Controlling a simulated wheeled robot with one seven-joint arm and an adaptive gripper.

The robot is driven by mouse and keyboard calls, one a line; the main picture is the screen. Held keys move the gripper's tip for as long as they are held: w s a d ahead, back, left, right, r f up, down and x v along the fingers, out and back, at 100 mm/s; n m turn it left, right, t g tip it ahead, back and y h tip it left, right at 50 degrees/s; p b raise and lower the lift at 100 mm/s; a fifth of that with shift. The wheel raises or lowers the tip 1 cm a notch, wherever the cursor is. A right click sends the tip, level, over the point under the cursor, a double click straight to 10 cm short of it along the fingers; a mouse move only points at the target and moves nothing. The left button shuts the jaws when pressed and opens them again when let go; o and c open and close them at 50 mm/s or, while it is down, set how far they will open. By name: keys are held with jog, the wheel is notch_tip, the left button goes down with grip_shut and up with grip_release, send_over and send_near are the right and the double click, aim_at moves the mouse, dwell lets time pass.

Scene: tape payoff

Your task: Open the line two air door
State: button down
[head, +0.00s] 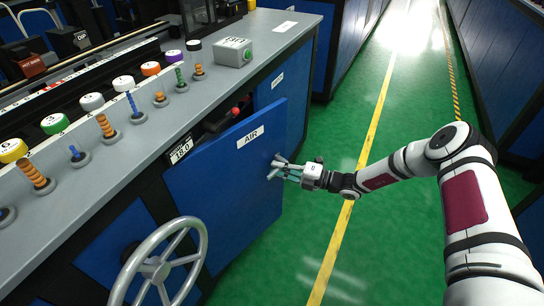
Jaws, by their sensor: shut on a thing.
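The blue air door (227,190) is in the front of the grey-topped bench and carries a white label reading AIR. It stands partly swung out, with a dark gap along its top edge. Inside the gap a red knob (236,111) and a gauge reading 15.0 (181,149) show. My gripper (279,169) is shut on the door's handle (277,163) near its right edge. The fingers hide much of the handle.
A grey handwheel (162,262) sticks out at the lower left of the door. Coloured rolls and spring posts line the bench top (150,145). The green floor (310,240) to the right is clear, with a yellow line (348,205) along it.

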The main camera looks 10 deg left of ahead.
jog(key=shift+t, duration=0.3)
jog(key=s+d+p, duration=0.1)
jog(key=s+d, duration=0.2)
jog(key=shift+s+d+r+p, duration=0.15)
jog(key=shift+s+d+p, duration=0.15)
jog(key=shift+p, duration=0.1)
jog(key=c, duration=1.6)
grip_release()
jog(key=shift+m, duration=0.3)
jog(key=shift+s, duration=0.1)
jog(key=shift+d, duration=0.1)
jog(key=v, duration=1.1)
jog(key=shift+d, duration=0.4)
jog(key=shift+s, duration=0.1)
